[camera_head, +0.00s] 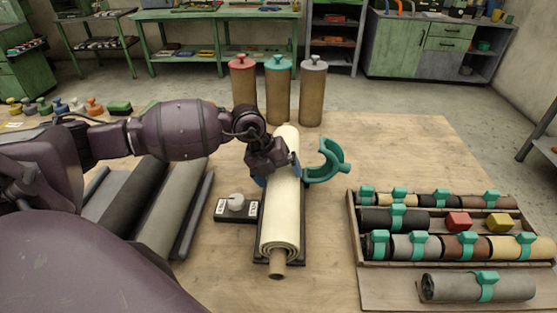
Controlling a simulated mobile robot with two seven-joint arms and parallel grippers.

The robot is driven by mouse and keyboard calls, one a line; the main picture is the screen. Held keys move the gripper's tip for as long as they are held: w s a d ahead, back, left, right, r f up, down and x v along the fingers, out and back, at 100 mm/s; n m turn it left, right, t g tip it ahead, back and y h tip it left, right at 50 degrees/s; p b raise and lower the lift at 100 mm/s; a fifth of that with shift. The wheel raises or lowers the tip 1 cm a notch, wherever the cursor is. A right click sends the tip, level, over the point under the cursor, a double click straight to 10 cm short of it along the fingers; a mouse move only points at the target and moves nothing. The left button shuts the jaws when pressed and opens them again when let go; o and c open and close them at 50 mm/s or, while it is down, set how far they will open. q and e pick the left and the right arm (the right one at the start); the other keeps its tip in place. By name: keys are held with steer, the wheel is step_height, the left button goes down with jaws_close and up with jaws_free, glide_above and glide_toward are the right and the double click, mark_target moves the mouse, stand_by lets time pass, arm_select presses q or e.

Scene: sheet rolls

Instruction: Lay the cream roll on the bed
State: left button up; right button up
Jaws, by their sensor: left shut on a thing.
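The cream roll (281,215) lies lengthwise, pointing toward me, near the middle of the table. Its brown core sticks out at the near end. A dark bed (302,245) shows along its right side and under its near end; the roll covers most of it. I cannot tell whether the roll touches the bed or hangs just above it. My left gripper (276,171) comes in from the left and is shut on the cream roll, its fingers on both sides toward the far half. My right gripper is not in view.
A teal open ring (328,163) stands right of the gripper. A small box with a knob (236,207) sits left of the bed. A rack (352,225) of banded rolls is at right. Three lidded canisters (278,92) stand behind.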

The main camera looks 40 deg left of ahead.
arm_select(q)
steer(key=shift+w+f, duration=0.15)
steer(key=shift+f, duration=3.1)
steer(key=o, duration=1.5)
steer(key=shift+f, duration=0.15)
steer(key=v, duration=1.2)
steer(key=shift+s, duration=0.25)
